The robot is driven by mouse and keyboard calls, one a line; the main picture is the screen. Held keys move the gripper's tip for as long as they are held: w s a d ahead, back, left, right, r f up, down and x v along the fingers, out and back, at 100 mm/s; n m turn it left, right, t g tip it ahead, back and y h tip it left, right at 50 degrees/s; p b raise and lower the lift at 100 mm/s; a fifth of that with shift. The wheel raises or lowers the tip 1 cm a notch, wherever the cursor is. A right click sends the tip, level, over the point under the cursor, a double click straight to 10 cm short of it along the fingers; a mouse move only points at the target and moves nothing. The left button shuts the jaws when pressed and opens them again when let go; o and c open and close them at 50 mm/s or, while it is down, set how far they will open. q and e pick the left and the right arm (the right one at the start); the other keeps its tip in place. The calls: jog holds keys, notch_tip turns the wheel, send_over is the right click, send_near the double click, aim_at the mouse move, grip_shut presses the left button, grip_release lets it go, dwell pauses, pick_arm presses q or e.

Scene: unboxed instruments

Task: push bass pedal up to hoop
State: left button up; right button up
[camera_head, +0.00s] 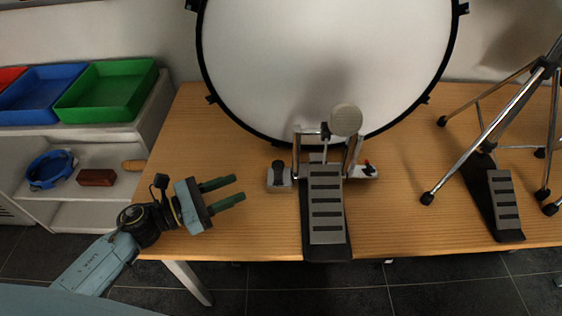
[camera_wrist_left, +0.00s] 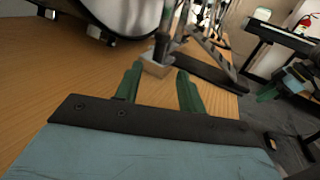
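The bass pedal (camera_head: 325,208) stands on the wooden table in front of the bass drum (camera_head: 300,60), its footboard toward the front edge. Its round beater (camera_head: 346,120) stands upright before the drum head. The posts overlap the black hoop (camera_head: 243,125) in the head view, so I cannot tell whether they touch. My left gripper (camera_head: 240,187) is open and empty, left of the pedal, pointing toward it. In the left wrist view, the pedal's grey side block (camera_wrist_left: 156,65) lies just beyond the open fingers. My right gripper (camera_wrist_left: 264,97) shows small at the right there; its opening is unclear.
A hi-hat stand (camera_head: 490,130) with its own pedal (camera_head: 503,200) spreads its legs on the table at right. Green (camera_head: 108,90) and blue (camera_head: 42,92) trays sit on a shelf unit at left.

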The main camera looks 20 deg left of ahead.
aim_at(274, 173)
pick_arm(q)
jog(key=x, duration=1.1)
jog(key=shift+w+d+b, duration=0.3)
jog(key=shift+d, duration=0.1)
pick_arm(e)
jog(key=shift+v, duration=0.9)
jog(key=shift+a, duration=0.15)
pick_arm(q)
jog(key=c, duration=0.8)
grip_shut()
jog(key=shift+w, duration=0.1)
pick_arm(e)
jog(key=shift+f, duration=0.1)
